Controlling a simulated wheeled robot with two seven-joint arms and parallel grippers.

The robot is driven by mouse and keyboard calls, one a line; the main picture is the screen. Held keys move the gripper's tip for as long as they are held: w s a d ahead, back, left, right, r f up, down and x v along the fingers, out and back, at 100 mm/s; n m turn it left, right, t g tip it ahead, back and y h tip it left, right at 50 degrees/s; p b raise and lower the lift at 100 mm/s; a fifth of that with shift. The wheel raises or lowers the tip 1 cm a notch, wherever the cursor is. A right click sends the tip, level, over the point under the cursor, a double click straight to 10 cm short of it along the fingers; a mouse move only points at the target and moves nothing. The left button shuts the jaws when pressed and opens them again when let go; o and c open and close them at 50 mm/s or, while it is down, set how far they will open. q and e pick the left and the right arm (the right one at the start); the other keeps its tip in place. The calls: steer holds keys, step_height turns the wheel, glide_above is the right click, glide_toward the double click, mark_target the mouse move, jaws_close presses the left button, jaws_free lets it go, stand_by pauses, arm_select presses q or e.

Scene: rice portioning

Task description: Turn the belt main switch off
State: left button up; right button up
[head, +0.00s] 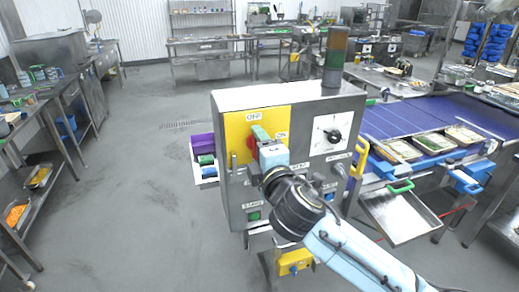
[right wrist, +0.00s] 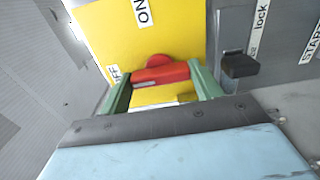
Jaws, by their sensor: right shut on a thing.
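The control box (head: 232,185) stands in the middle of the head view. Its yellow plate (head: 238,128) has an OFF label at the top and an ON label to the right. The red main switch (head: 250,143) sits on this plate, mostly hidden by my right gripper (head: 262,137). In the right wrist view the green fingers of my gripper (right wrist: 162,82) are on both sides of the red switch handle (right wrist: 160,74), shut on it. I cannot tell which label the handle points to. My left gripper is not in view.
A white panel with a black knob (head: 333,136) is right of the yellow plate. A light tower (head: 335,58) stands on the box. The blue conveyor belt (head: 425,118) with food trays runs at the right. The floor at the left is clear.

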steer(key=o, duration=1)
steer(key=b+v, duration=0.2)
steer(key=v, duration=1.1)
steer(key=shift+s, duration=0.2)
steer(key=shift+b, duration=0.3)
